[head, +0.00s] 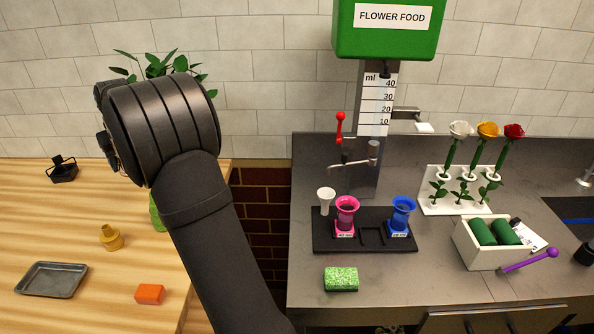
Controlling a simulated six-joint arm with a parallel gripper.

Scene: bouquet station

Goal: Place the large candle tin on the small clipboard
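A white sheet with a black clip at its top, which looks like the small clipboard (530,237), lies on the grey counter at the right, partly hidden behind a white box. I cannot make out a large candle tin in the head view. My dark arm crosses the left-centre of the picture, in front of the gap between the wooden table and the counter. Its fingers do not show, so what it may hold is hidden.
The wooden table (60,222) holds a grey tray (52,280), an orange block (149,294), a yellow pot (111,238) and a black holder (62,169). The counter holds a green sponge (341,279), the white box (467,250) and a flower rack (454,206).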

